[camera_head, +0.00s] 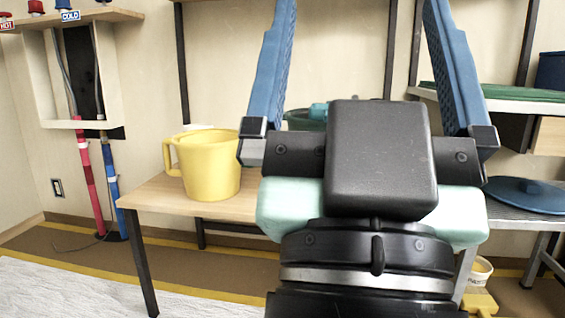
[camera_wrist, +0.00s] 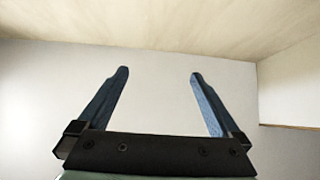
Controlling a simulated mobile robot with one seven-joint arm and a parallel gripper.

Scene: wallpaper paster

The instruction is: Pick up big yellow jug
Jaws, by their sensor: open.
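The big yellow jug (camera_head: 211,168) stands upright on the wooden table (camera_head: 150,190), with its handle on its left side. It is to the left of my gripper in the head view. My gripper (camera_head: 355,15) is open and empty, with its two blue fingers spread wide and pointing up. In the wrist view my gripper (camera_wrist: 160,75) also shows open, with only bare wall and ceiling beyond it. The jug is not in the wrist view.
A dark green container (camera_head: 305,120) is partly hidden behind my gripper. A blue lid (camera_head: 525,195) lies on a grey surface at the right. Red and blue pipes (camera_head: 112,190) run down the left wall. A small yellow-and-white bucket (camera_head: 479,271) stands low at the right.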

